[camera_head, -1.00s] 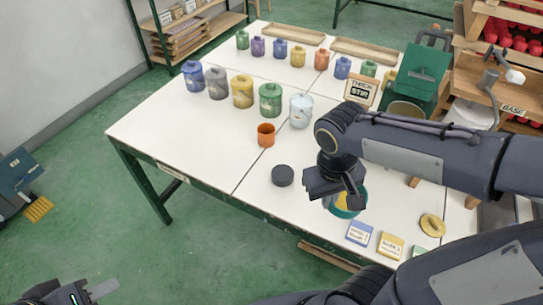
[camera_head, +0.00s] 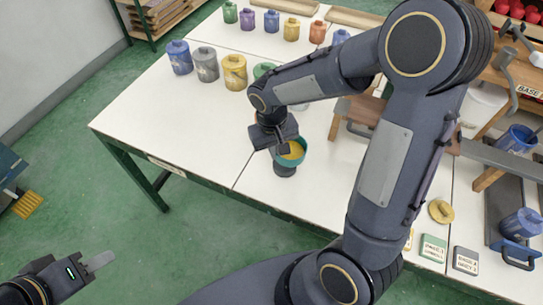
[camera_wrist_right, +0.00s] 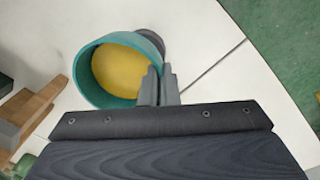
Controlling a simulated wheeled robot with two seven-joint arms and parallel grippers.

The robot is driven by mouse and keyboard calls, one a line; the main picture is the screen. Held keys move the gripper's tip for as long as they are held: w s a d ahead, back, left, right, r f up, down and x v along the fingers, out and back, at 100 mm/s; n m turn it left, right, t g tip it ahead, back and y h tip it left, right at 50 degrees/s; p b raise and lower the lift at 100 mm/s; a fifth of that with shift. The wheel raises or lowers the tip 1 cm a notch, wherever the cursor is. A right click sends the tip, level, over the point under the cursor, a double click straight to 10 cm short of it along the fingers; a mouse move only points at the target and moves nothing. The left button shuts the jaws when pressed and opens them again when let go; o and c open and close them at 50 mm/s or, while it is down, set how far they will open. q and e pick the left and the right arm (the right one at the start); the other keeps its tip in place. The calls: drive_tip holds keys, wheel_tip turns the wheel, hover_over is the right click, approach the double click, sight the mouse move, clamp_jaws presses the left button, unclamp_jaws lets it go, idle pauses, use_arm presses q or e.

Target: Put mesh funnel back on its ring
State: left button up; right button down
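The mesh funnel is a teal, cup-like ring with a yellow mesh (camera_head: 293,150); it also shows large in the right wrist view (camera_wrist_right: 118,72). My right gripper (camera_head: 281,148) is shut on its rim, seen close up in the wrist view (camera_wrist_right: 158,88). The funnel is tilted. A dark round piece (camera_head: 284,170) lies just below it in the head view and shows partly behind it in the wrist view (camera_wrist_right: 150,42); I cannot tell whether they touch. A yellow ring (camera_head: 441,211) lies at the table's right. My left gripper (camera_head: 98,262) is away from the table, only partly visible.
The white table (camera_head: 150,115) is clear at its left front. Several lidded jars, including a yellow one (camera_head: 234,72), stand along the back. Label cards (camera_head: 433,248) lie at the front right. My right arm hides much of the table's middle.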

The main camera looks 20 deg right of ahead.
drive_tip(key=shift+w+a+f, duration=0.1)
drive_tip(key=shift+w+f, duration=0.1)
drive_tip(key=shift+f, duration=0.6)
drive_tip(key=shift+w+a+f, duration=0.1)
drive_tip(key=shift+w+f, duration=0.15)
drive_tip(key=shift+f, duration=0.5)
drive_tip(key=shift+w+a+f, duration=0.1)
drive_tip(key=shift+w+f, duration=0.1)
drive_tip(key=shift+f, duration=0.6)
drive_tip(key=shift+f+b, duration=0.25)
drive_tip(key=shift+b, duration=0.1)
drive_tip(key=c, duration=1.7)
unclamp_jaws()
drive_tip(key=shift+r, duration=0.1)
